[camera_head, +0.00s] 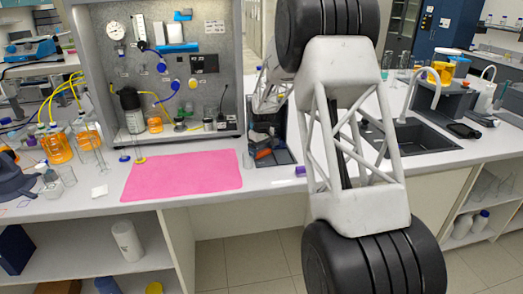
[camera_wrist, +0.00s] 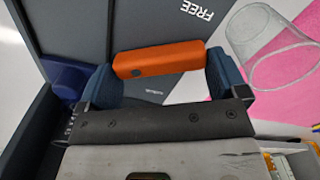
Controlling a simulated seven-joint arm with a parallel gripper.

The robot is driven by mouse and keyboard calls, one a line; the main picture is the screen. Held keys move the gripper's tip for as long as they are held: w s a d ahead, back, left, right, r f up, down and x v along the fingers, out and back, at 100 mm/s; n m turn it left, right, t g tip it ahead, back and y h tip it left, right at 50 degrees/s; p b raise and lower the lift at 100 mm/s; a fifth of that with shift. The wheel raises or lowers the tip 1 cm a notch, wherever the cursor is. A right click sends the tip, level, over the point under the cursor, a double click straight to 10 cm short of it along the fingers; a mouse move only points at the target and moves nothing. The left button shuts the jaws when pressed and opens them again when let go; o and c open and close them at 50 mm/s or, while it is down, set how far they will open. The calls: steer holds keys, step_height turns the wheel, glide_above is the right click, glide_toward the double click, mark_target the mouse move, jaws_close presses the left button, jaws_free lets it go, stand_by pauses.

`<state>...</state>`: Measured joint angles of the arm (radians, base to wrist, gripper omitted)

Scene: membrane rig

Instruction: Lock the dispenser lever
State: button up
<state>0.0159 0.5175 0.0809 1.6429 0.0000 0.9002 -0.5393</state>
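The dispenser (camera_head: 284,157) is a dark grey unit on the bench, right of the pink mat. Its orange lever (camera_wrist: 158,60) lies across the upper middle of the wrist view, and it also shows small in the head view (camera_head: 263,153). The word FREE is printed on the dark panel (camera_wrist: 150,20) beyond the lever. My gripper (camera_wrist: 160,77) has its two dark blue fingers spread wide, one near each end of the lever. Whether the fingers touch the lever cannot be told.
A clear glass beaker (camera_wrist: 265,45) shows over the pink mat (camera_head: 182,176) in the wrist view. A grey pegboard rig (camera_head: 165,75) with bottles stands left of the dispenser. A sink (camera_head: 412,137) lies to the right. The pink mat is mostly bare.

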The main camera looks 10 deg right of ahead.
steer(key=c, duration=0.3)
steer(key=shift+w+m, duration=0.1)
steer(key=shift+m, duration=0.4)
steer(key=m, duration=0.2)
steer(key=w+m, duration=0.1)
steer(key=m, duration=0.6)
steer(key=w+m, duration=0.1)
steer(key=m, duration=0.1)
steer(key=shift+d, duration=0.3)
steer(key=o, duration=0.6)
